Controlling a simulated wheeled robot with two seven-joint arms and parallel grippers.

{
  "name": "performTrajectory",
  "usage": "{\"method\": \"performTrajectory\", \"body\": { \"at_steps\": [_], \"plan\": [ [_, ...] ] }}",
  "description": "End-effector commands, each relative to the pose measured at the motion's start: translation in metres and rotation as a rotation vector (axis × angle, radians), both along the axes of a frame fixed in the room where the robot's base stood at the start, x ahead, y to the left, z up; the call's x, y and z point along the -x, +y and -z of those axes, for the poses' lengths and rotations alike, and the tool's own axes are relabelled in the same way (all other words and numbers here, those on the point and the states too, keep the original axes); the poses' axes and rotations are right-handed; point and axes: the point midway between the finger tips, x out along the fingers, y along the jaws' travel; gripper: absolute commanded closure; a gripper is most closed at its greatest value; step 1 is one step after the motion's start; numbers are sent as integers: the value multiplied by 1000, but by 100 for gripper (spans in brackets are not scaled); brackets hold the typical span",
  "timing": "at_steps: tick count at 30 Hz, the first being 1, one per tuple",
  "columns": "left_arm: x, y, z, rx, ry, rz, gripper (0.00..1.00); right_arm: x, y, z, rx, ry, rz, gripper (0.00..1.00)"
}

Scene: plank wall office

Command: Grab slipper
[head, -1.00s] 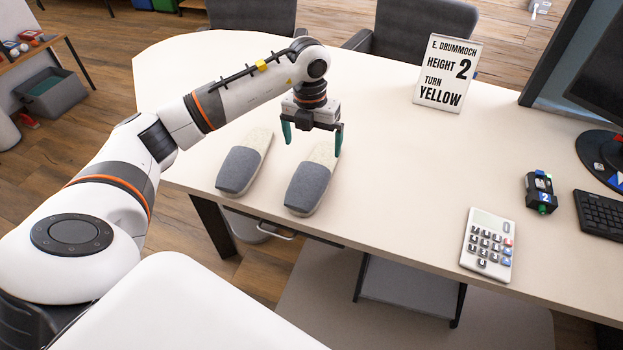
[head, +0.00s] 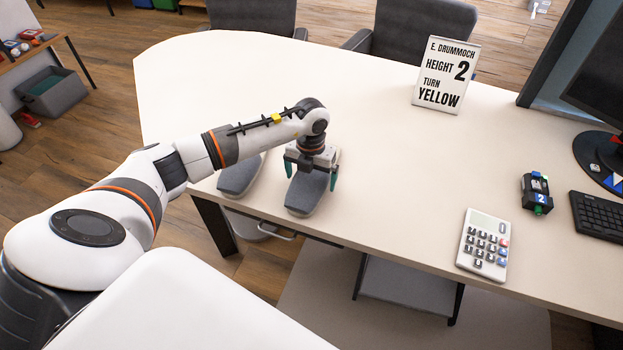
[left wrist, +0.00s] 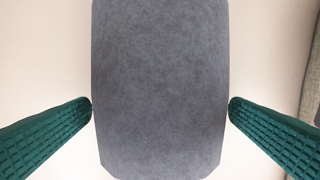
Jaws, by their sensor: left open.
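My left gripper is open, with one green finger on each side of this slipper. In the left wrist view, the slipper's grey upper (left wrist: 160,90) fills the middle between the two green fingers. The left slipper (head: 238,178) is partly hidden by my left arm. My right gripper is not in view.
The table (head: 400,160) is clear between the slippers and a calculator (head: 484,244). A sign (head: 446,72) stands at the back. A small black device (head: 537,193), a keyboard (head: 600,215) and a monitor (head: 600,70) are at the right. Chairs (head: 415,40) stand behind the table.

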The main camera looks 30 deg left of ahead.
Motion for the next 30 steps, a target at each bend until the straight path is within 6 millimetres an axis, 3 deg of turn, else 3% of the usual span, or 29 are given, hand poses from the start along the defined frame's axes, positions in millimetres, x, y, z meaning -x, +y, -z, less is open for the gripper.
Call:
{"method": "performTrajectory", "body": {
  "at_steps": [6, 15, 23, 30],
  "plan": [
    [0, 0, 1, 0, 0, 0, 0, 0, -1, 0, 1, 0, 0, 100],
    [0, 0, 1, 0, -1, 0, 46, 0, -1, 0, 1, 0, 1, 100],
    [-1, 0, -3, 0, -3, -1, 46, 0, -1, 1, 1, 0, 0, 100],
    [-2, 1, -43, -1, -7, 0, 46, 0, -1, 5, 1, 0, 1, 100]
  ]
}}
